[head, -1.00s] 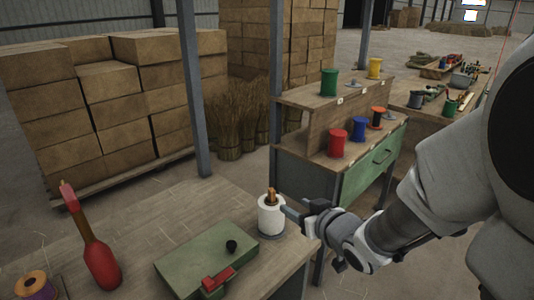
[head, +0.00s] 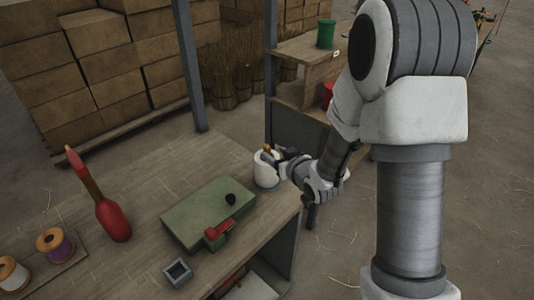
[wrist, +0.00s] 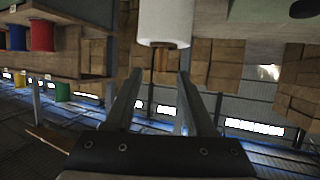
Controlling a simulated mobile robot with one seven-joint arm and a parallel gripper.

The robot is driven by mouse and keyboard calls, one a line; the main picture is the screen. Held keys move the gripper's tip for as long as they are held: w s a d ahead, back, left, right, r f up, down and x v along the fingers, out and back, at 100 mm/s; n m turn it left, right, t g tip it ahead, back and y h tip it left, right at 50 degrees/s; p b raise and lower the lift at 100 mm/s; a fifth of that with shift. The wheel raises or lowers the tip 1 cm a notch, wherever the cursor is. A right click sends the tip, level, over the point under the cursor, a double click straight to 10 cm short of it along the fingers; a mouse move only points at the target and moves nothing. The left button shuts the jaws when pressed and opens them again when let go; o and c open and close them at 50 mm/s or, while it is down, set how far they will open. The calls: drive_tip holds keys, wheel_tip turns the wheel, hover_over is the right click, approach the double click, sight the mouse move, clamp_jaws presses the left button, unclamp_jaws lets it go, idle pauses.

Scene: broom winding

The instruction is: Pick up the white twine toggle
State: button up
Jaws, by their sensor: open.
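The white twine toggle (head: 264,174) is a white cylinder with a brown wooden peg standing out of its top. It is upright near the far right corner of the workbench. My gripper (head: 278,157) is at its upper right side and partly covers the top. The wrist view appears upside down: the white body (wrist: 163,22) is at the top, with the wooden peg pointing down toward the gap between the fingers. My gripper (wrist: 159,76) is open there, its two fingers apart. I cannot tell whether either finger touches the peg.
On the workbench (head: 130,200) are a green box (head: 205,212) with a red latch, a red bottle-shaped tool (head: 112,220), a small grey square holder (head: 177,273) and thread spools (head: 55,245). A shelf unit with a green spool (head: 326,34) stands behind.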

sight(269, 149)
drive_tip(key=shift+x, duration=3.05)
drive_tip(key=shift+a+r, duration=0.15)
clamp_jaws()
